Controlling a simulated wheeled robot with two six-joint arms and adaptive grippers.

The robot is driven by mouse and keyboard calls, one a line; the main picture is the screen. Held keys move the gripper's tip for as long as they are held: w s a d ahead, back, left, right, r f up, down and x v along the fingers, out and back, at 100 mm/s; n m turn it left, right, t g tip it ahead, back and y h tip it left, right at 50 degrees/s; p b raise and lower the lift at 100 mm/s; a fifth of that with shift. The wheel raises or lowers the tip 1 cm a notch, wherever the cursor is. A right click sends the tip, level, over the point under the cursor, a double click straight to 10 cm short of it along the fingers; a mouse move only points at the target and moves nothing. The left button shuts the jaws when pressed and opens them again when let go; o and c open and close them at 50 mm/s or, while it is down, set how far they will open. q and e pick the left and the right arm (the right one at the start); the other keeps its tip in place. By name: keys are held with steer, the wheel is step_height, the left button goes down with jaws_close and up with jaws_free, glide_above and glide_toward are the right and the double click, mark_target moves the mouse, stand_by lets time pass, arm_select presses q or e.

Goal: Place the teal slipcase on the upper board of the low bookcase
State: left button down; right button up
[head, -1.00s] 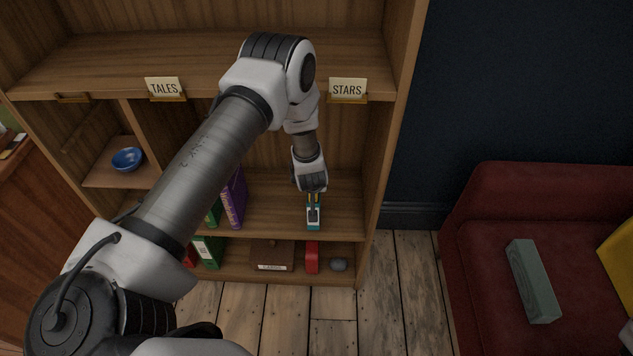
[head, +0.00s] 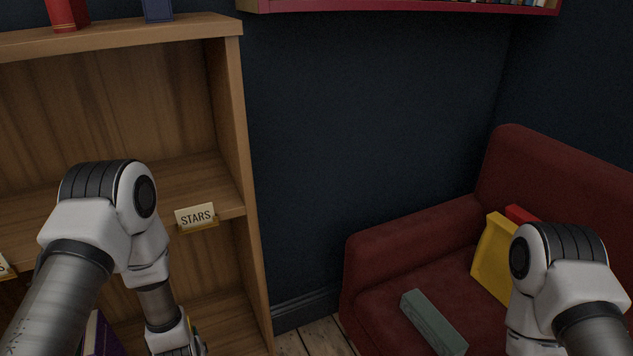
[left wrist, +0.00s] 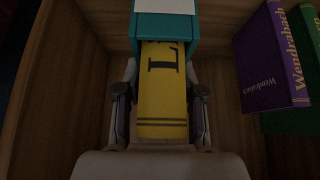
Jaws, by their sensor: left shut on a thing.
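The teal slipcase (left wrist: 166,30) shows at the top of the left wrist view, with a yellow, dark-lettered book spine (left wrist: 162,95) set in it. My left gripper (left wrist: 160,98) is shut on it, its fingers on either side of the yellow part. In the head view the left wrist is cut off at the bottom edge, and its fingertips and the slipcase are out of frame. My right arm is at the lower right of the head view; its gripper is out of frame.
A wooden bookcase (head: 229,100) with a STARS label (head: 195,216) stands at left. A purple book (left wrist: 272,60) stands right of the slipcase in the wrist view. A red sofa (head: 400,235) holds a grey-green block (head: 433,322) and a yellow object (head: 492,250).

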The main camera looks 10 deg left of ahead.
arm_select(q)
steer(key=w+d+r+m+h+p, duration=0.1)
steer(key=w+d+r+m+p, duration=0.2)
steer(key=r, duration=0.5)
steer(key=w+d+r+m+h+p, duration=0.1)
steer(key=w+d+r+p, duration=0.15)
steer(key=d+r, duration=0.45)
steer(key=s+d+r+m+t+h, duration=0.1)
steer(key=s+d+r+m, duration=0.1)
steer(key=s+d+r, duration=0.1)
steer(key=shift+s+d, duration=0.25)
steer(key=shift+d, duration=0.45)
